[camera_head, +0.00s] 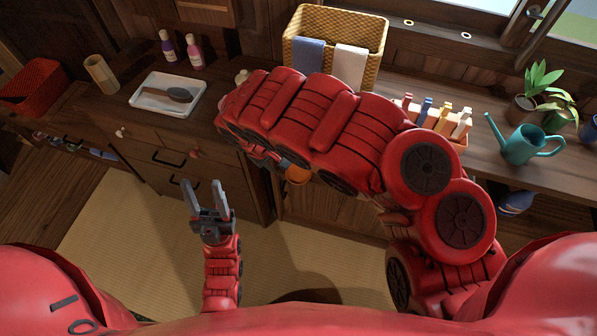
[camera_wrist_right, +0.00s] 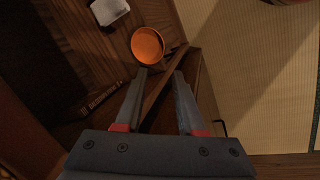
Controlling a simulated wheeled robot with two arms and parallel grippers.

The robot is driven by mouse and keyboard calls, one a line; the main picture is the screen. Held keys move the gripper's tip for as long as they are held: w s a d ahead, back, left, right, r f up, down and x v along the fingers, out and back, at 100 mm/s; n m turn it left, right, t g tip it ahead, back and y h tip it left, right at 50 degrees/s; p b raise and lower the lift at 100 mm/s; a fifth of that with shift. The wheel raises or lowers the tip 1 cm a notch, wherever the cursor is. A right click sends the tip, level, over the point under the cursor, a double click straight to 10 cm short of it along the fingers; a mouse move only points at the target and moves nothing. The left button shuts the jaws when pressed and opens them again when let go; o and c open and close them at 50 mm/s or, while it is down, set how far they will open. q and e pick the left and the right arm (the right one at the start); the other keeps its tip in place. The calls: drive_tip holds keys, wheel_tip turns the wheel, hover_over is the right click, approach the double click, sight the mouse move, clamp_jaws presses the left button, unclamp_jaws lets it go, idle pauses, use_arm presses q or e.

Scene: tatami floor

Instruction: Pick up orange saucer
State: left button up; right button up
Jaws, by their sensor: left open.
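The orange saucer (camera_wrist_right: 147,45) shows in the right wrist view, round and shallow, on a dark wooden surface. My right gripper (camera_wrist_right: 160,74) is open and empty. Its fingertips point toward the saucer and appear just short of it, with the saucer a little left of the gap's middle. In the head view, my right arm hides most of that area; a small orange patch (camera_head: 298,174) shows under it, and I cannot tell if it is the saucer. My left gripper (camera_head: 202,187) is open and empty over the tatami, apart from everything.
A white dish (camera_wrist_right: 109,10) lies beyond the saucer. On the counter stand a white tray (camera_head: 142,106) with a dark brush-like item, two bottles, a wicker basket (camera_head: 373,32) with cloths, and a teal watering can (camera_head: 524,145). Tatami floor (camera_head: 130,215) before the cabinets is clear.

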drive_tip(key=b, duration=0.5)
hover_over(292, 181)
drive_tip(key=s+a, duration=0.2)
wheel_tip(292, 181, down, 11)
drive_tip(key=x, duration=0.5)
drive_tip(key=shift+w+d+r, duration=0.1)
drive_tip(key=shift+w, duration=0.05)
drive_tip(key=shift+w+d+f, duration=0.1)
drive_tip(key=shift+w+f, duration=0.1)
drive_tip(key=shift+f, duration=0.1)
clamp_jaws()
